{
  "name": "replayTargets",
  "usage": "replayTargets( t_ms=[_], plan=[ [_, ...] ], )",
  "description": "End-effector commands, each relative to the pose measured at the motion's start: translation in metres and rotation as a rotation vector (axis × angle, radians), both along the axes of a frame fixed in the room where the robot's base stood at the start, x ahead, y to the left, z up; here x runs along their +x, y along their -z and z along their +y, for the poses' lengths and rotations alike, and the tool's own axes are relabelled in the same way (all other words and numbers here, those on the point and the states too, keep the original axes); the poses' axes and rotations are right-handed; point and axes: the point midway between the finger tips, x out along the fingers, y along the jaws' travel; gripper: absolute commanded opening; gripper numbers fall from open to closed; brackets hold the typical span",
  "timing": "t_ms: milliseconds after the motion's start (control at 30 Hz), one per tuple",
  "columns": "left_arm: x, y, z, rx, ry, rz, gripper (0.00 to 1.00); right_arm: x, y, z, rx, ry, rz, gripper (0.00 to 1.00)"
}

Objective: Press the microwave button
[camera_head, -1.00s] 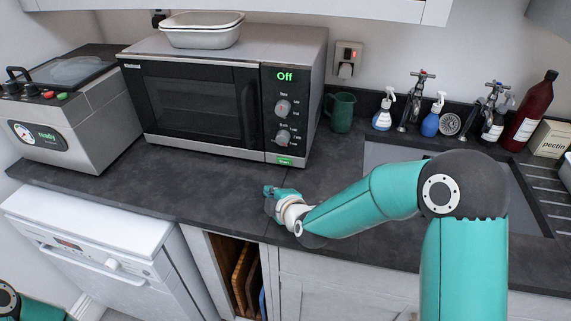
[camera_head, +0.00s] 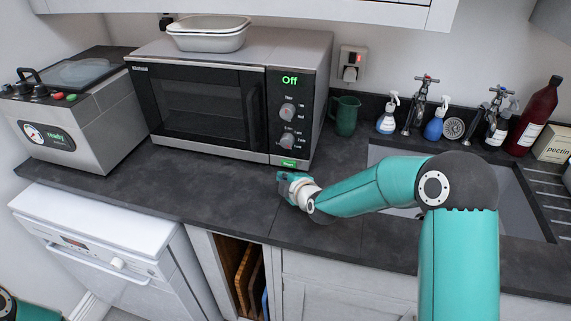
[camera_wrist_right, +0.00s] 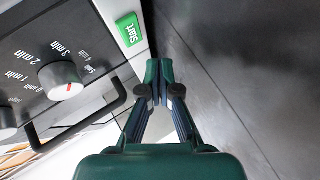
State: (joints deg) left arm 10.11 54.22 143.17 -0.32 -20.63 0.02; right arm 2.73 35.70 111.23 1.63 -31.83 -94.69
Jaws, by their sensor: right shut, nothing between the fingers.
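The microwave (camera_head: 205,110) stands on the dark counter with its door closed and a green "Off" on its display. Its green Start button (camera_head: 288,163) sits at the bottom of the control panel, below two knobs. In the right wrist view the button (camera_wrist_right: 129,29) is upper left of the fingertips, which look apart from it. My right gripper (camera_head: 281,177) is in front of the button, low over the counter. In the right wrist view its fingertips (camera_wrist_right: 163,68) are together and empty. My left gripper is out of view.
A steel appliance (camera_head: 75,120) with a gauge stands left of the microwave. A green jug (camera_head: 345,115) stands to its right, before bottles and taps by the sink. White dishes (camera_head: 208,38) sit on the microwave. The counter (camera_head: 190,185) in front is clear.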

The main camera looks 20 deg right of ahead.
Motion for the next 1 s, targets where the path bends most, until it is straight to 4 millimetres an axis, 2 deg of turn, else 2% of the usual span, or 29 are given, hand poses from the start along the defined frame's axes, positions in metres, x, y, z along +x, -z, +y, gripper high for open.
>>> replayTargets(
  t_ms=[133, 300, 1000],
  plan=[
    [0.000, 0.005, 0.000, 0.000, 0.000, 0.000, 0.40, 0.013, 0.001, -0.008, 0.000, 0.000, -0.001, 0.00],
    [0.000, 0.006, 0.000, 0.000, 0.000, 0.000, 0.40, 0.019, 0.001, -0.013, 0.001, 0.001, -0.001, 0.00],
    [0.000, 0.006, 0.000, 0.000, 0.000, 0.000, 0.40, 0.020, 0.000, -0.013, 0.000, -0.001, 0.000, 0.00]
  ],
)
